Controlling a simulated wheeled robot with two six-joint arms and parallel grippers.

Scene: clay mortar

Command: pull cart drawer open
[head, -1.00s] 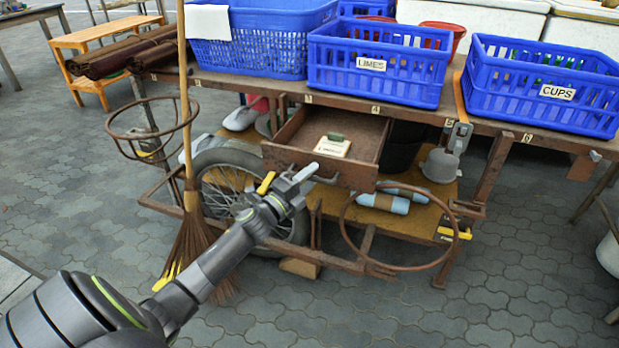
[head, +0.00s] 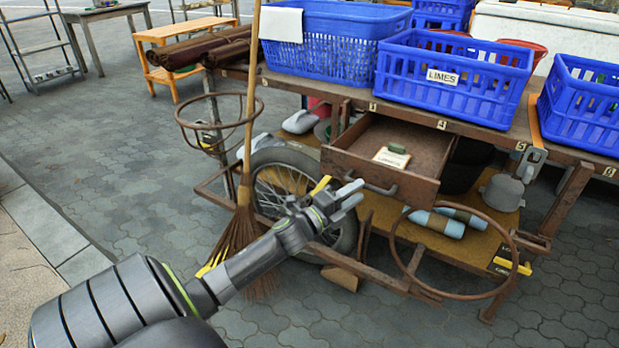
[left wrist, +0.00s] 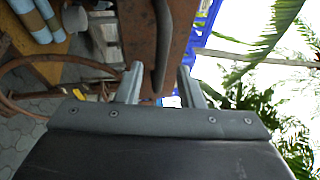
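The cart's brown drawer (head: 408,147) stands pulled out from under the cart top, with its inside showing from above. A small pale box with a green item (head: 393,157) lies in it. The drawer's dark bar handle (head: 381,190) is on its front face. My left gripper (head: 352,193) is just left of the handle, its two fingers apart. In the left wrist view, the handle (left wrist: 161,50) shows between the spread fingers (left wrist: 160,86); I cannot tell whether either finger touches it. My right gripper is not in view.
Blue crates (head: 455,80) stand on the cart top. A broom (head: 246,190) and a spoked wheel (head: 290,195) are beside my left arm. A rusty ring (head: 455,292) sticks out below the drawer. Grey paving (head: 110,190) is free at the left.

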